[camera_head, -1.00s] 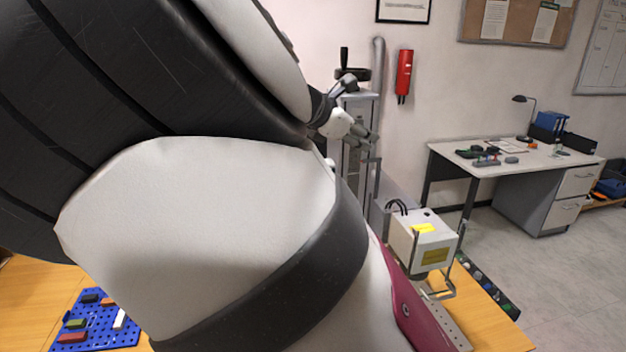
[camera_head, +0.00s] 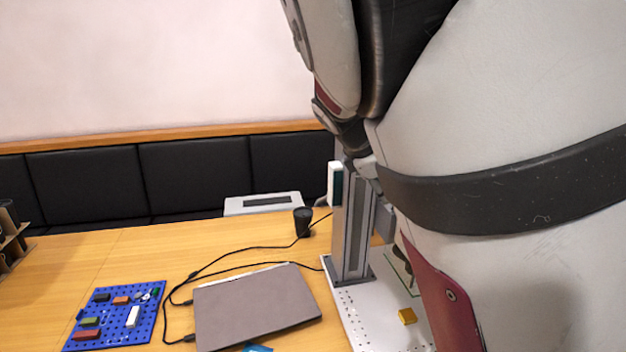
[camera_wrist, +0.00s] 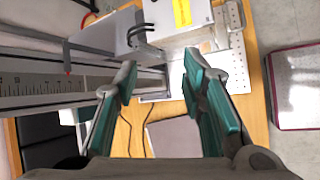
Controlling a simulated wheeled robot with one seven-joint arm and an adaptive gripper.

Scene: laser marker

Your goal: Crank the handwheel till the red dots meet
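The handwheel is not visible in either current view. The marker's upright column (camera_head: 352,225) stands on a white perforated base plate (camera_head: 365,325), partly hidden by my arm. In the wrist view, the column's ruler scale (camera_wrist: 40,86) lies at the left, with a small red tip by it. The white laser head (camera_wrist: 200,30) with a yellow label is at the top. My gripper (camera_wrist: 160,72) is open and empty, its teal-padded fingers apart, pointing toward the column and head. No red dots can be made out on the plate.
A grey laptop (camera_head: 255,305), cables, a black cup (camera_head: 302,222) and a blue pegboard (camera_head: 115,315) with blocks lie on the wooden table. A black padded bench (camera_head: 190,175) runs along the wall.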

